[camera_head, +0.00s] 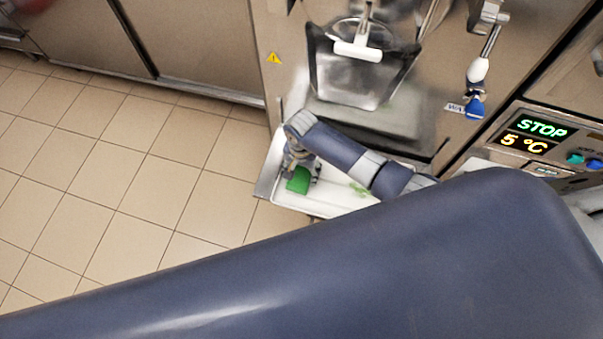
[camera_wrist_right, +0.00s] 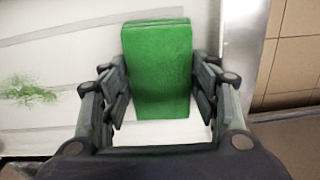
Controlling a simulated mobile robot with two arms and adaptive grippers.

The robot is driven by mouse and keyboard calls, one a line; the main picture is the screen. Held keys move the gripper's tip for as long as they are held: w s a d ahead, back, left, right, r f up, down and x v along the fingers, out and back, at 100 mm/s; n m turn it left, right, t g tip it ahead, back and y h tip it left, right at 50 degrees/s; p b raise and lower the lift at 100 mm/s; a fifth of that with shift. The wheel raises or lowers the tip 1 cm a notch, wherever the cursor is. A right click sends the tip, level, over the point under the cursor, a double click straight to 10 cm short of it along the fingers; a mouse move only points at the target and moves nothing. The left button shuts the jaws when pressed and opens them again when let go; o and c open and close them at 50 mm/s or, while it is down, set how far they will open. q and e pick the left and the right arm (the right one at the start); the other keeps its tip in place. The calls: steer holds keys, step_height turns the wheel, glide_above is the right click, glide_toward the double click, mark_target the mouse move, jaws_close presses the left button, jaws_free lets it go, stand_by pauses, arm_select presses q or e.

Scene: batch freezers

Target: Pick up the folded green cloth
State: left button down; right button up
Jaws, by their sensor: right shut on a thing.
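The folded green cloth (camera_head: 298,180) lies at the left end of a white tray (camera_head: 335,207) below the freezer. My right gripper (camera_head: 301,168) is over it, fingers pointing down. In the right wrist view the cloth (camera_wrist_right: 158,68) sits between the two fingers of the gripper (camera_wrist_right: 160,90), which are shut on its sides. Whether the cloth is lifted off the tray cannot be told. My left gripper is not in view; a large blue arm link of mine covers the lower part of the head view.
A green smear (camera_wrist_right: 25,92) marks the tray away from the cloth. The steel freezer front (camera_head: 290,50) with its clear hopper (camera_head: 360,75) rises behind the tray. A lit panel (camera_head: 537,134) reads STOP and 5 °C. Tiled floor (camera_head: 130,180) lies open at left.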

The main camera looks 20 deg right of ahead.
mark_target(301, 173)
steer(key=shift+r, duration=0.45)
step_height(301, 173, up, 2)
steer(key=shift+r, duration=0.2)
steer(key=s+d+r+p, duration=0.1)
steer(key=s+d, duration=0.1)
steer(key=s, duration=1.4)
steer(key=shift+r, duration=0.35)
steer(key=shift+d, duration=0.1)
